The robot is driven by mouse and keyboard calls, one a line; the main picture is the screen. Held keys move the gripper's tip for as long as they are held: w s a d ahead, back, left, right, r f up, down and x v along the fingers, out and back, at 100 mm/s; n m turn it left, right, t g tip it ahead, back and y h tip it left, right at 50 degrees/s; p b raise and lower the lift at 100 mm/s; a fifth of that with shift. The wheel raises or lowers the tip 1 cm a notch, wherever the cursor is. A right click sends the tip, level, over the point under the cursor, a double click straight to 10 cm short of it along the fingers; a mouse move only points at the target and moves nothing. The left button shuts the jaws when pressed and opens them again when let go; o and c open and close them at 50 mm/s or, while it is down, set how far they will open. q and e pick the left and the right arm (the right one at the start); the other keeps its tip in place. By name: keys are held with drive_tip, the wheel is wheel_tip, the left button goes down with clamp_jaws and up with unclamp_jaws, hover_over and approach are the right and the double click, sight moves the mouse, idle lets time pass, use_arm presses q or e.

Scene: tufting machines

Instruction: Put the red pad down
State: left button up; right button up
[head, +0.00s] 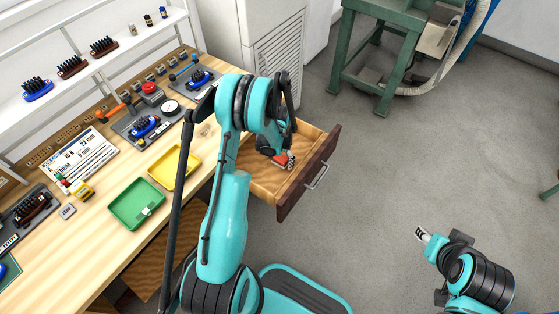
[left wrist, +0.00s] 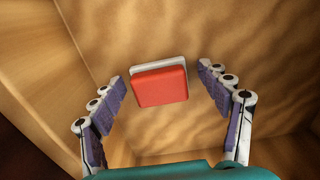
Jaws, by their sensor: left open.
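The red pad (left wrist: 160,87) is a red block with a white base. In the left wrist view it lies on the wooden floor of a drawer, between the spread fingers of my left gripper (left wrist: 168,100), with a gap to each side. In the head view my left gripper (head: 283,157) reaches down into the open drawer (head: 319,170), and a bit of the red pad (head: 280,161) shows beside it. My left gripper is open. My right gripper (head: 421,234) shows at the lower right, over the floor and away from the drawer; its jaw state is unclear.
The wooden workbench (head: 100,245) on the left carries a green tray (head: 113,211), a yellow tray (head: 158,180), a printed card (head: 77,158) and several brush heads. A green machine stand (head: 387,100) stands at the back. The grey floor right of the drawer is clear.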

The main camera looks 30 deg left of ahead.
use_arm(q)
wheel_tip(320, 180, up, 11)
drive_tip(key=p, duration=0.4)
wheel_tip(320, 180, up, 8)
drive_tip(key=r+t, duration=0.1)
hover_over(280, 159)
drive_tip(key=s+d, duration=0.1)
drive_tip(key=d, duration=0.2)
drive_tip(key=s+d+r+t, duration=0.3)
drive_tip(key=s+d+r, duration=0.3)
drive_tip(key=s+r, duration=0.1)
drive_tip(key=s+d+r+n+t, duration=0.1)
drive_tip(key=s+d+r+t, duration=0.2)
drive_tip(key=s+d+r, duration=0.3)
drive_tip(key=s+r, duration=0.1)
drive_tip(key=s, duration=0.3)
drive_tip(key=shift+d+r, duration=0.15)
drive_tip(key=shift+d, duration=0.05)
drive_tip(key=shift+s, duration=0.1)
